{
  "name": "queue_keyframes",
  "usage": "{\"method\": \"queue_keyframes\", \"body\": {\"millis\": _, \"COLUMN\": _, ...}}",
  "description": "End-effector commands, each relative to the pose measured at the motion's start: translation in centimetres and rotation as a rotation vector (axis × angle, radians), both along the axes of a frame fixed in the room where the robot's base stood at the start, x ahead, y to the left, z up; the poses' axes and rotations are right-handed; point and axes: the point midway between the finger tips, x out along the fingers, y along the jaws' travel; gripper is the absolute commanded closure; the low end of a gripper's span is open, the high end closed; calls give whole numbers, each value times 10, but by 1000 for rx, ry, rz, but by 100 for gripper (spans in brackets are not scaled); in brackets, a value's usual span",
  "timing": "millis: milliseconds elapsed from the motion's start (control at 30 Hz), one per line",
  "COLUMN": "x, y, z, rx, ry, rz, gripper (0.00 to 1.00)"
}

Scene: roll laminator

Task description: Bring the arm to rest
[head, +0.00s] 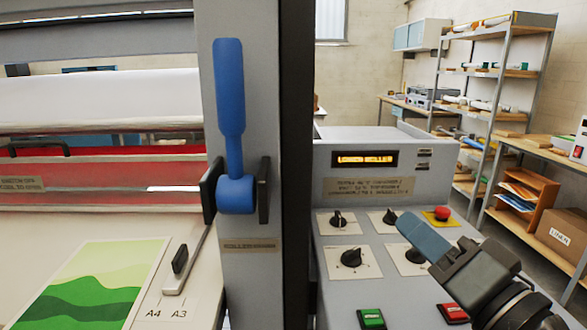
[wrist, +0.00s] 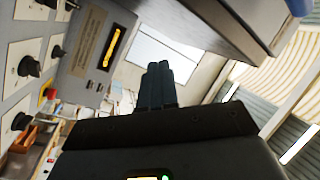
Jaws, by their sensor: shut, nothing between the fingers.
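My gripper (head: 424,240) is at the lower right of the head view, in front of the control panel and partly covering it. Its blue-grey fingers are together with nothing between them. In the wrist view the shut fingers (wrist: 158,86) stand in the middle, with the window behind them. The panel display (head: 365,159) glows orange and seems to read "LOWER ROLLER". It also shows tilted in the wrist view (wrist: 112,48). The blue lever (head: 230,110) stands upright on the grey column, apart from my gripper.
Black knobs (head: 351,258), a red emergency button (head: 442,212), a green button (head: 371,318) and a red button (head: 453,312) are on the panel near my arm. A green print (head: 100,280) lies on the feed table at left. Shelves (head: 500,70) stand at the back right.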

Motion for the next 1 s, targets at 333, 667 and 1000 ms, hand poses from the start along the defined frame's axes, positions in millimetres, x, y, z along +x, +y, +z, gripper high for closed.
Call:
{"method": "queue_keyframes", "body": {"millis": 333, "x": -68, "y": -2, "z": -95, "rx": 17, "ry": 101, "rz": -252, "gripper": 100}}
{"method": "queue_keyframes", "body": {"millis": 667, "x": -179, "y": -14, "z": -176, "rx": -222, "ry": 231, "rz": -402, "gripper": 100}}
{"method": "queue_keyframes", "body": {"millis": 1000, "x": -306, "y": -45, "z": -206, "rx": -647, "ry": 275, "rz": -380, "gripper": 100}}
